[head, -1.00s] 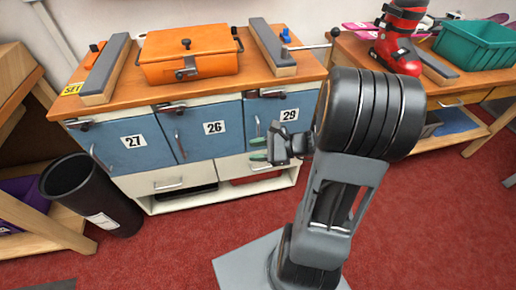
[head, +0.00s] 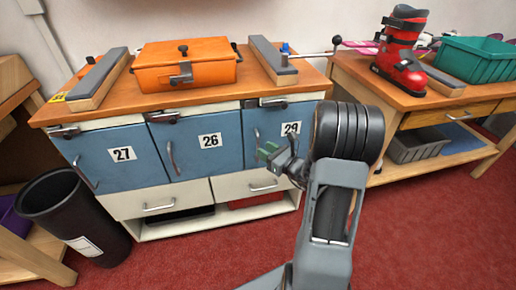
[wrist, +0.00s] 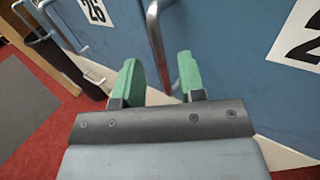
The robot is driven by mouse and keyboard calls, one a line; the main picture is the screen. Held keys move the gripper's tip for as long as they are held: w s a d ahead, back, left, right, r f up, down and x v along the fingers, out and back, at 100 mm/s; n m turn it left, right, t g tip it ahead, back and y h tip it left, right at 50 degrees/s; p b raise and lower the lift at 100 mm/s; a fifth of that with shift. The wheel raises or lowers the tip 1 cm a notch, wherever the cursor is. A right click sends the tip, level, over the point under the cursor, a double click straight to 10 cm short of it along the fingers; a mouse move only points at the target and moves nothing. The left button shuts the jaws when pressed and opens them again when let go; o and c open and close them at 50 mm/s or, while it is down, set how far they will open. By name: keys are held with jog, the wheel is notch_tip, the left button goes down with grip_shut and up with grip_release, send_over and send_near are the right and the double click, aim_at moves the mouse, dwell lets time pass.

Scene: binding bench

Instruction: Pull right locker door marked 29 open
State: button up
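The blue locker door marked 29 (head: 291,146) is closed, at the right of the row. Its curved metal handle (head: 257,138) stands upright near the door's left edge. My gripper (head: 272,152) is in front of that door by the handle, its green fingers apart. In the wrist view my open gripper (wrist: 160,76) has the door handle (wrist: 156,35) running down between its two fingertips. I cannot tell whether the fingers reach around it or stop short. Part of the 29 label (wrist: 298,36) shows at the right there. My arm hides the door's lower right in the head view.
Closed doors 27 (head: 104,172) and 26 (head: 196,165) are to the left, with drawers below. An orange case (head: 210,72) lies on the bench top. A black bin (head: 50,205) stands at the left. A second bench (head: 355,72) is at the right. Red floor is clear in front.

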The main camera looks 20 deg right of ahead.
aim_at(258, 162)
jog(key=shift+b+x, duration=0.3)
jog(key=shift+x, duration=1.75)
jog(key=shift+c, duration=0.2)
grip_shut()
